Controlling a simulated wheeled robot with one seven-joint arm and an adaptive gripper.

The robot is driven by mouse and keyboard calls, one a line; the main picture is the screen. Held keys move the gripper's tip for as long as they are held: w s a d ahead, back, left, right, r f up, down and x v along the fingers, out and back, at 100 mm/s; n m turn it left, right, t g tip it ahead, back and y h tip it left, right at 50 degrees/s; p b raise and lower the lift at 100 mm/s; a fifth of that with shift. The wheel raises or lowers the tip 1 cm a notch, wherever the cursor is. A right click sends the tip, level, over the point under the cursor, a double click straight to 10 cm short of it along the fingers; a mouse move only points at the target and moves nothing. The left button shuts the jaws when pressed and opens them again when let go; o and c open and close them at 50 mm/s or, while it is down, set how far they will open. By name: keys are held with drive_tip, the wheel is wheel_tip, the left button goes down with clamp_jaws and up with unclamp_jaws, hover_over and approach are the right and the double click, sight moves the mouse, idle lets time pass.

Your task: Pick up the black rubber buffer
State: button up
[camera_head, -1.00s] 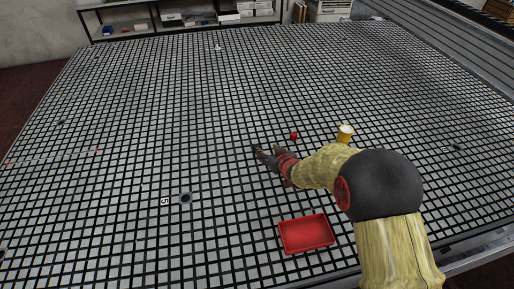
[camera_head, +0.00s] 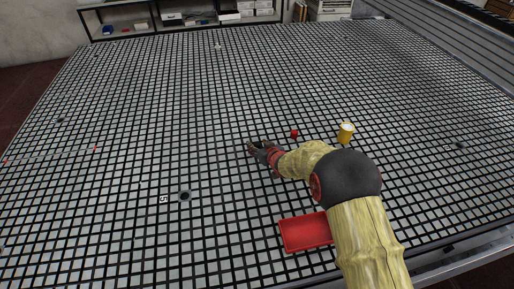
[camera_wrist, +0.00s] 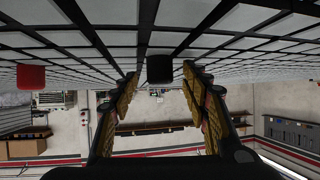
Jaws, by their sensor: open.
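The black rubber buffer (camera_wrist: 159,68) shows in the wrist view as a small dark block against the grid table, which appears upside down there. It sits centrally between the fingertips of my gripper (camera_wrist: 160,78), with a gap on each side. My gripper is open and holds nothing. In the head view my gripper (camera_head: 258,147) is low over the middle of the table, pointing left. I cannot make out the buffer clearly there; it is small and dark against the grid lines near the fingers.
A small red piece (camera_head: 294,133) stands just beyond my gripper; it also shows in the wrist view (camera_wrist: 31,77). A yellow cylinder (camera_head: 346,132) stands to its right. A red tray (camera_head: 303,234) lies near the front, partly hidden by my arm. The table's left is mostly clear.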

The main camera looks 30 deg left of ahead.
drive_tip(key=shift+c, duration=0.4)
drive_tip(key=c, duration=1.1)
drive_tip(key=shift+r, duration=0.1)
